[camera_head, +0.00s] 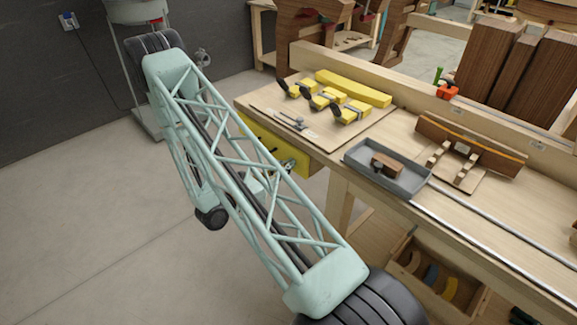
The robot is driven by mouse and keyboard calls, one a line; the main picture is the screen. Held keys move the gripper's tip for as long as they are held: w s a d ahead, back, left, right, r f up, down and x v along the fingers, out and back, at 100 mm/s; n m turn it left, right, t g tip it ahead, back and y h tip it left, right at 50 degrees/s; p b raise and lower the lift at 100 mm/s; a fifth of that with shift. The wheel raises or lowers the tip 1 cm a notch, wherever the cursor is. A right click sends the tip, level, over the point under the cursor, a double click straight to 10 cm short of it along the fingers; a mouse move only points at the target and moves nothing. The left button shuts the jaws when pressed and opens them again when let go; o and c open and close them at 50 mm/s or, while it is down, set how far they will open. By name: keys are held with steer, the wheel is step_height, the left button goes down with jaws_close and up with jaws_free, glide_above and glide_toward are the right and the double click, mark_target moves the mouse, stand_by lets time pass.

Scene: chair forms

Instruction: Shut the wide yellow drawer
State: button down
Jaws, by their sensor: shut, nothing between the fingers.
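The wide yellow drawer (262,142) is under the left end of the wooden workbench. Its yellow front shows partly behind the lattice of my arm. The arm hides much of it, so I cannot tell how far it stands out from the bench. My gripper (289,165) shows small and partly covered by the lattice, close to the right part of the yellow front. It is shut and holds nothing. I cannot tell whether it touches the drawer.
The workbench (395,140) carries yellow clamps (350,111), a grey tray (362,172) with a wooden block, and a curved wooden form (470,145). An open wooden bin (437,276) is below on the right. Floor (110,240) is clear at left.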

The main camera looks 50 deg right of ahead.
steer(key=w+a, duration=0.1)
steer(key=a, duration=1.2)
steer(key=shift+w+a+p, duration=0.3)
steer(key=shift+w+a, duration=0.05)
steer(key=shift+a, duration=0.05)
stand_by(0.6)
steer(key=shift+r, duration=0.15)
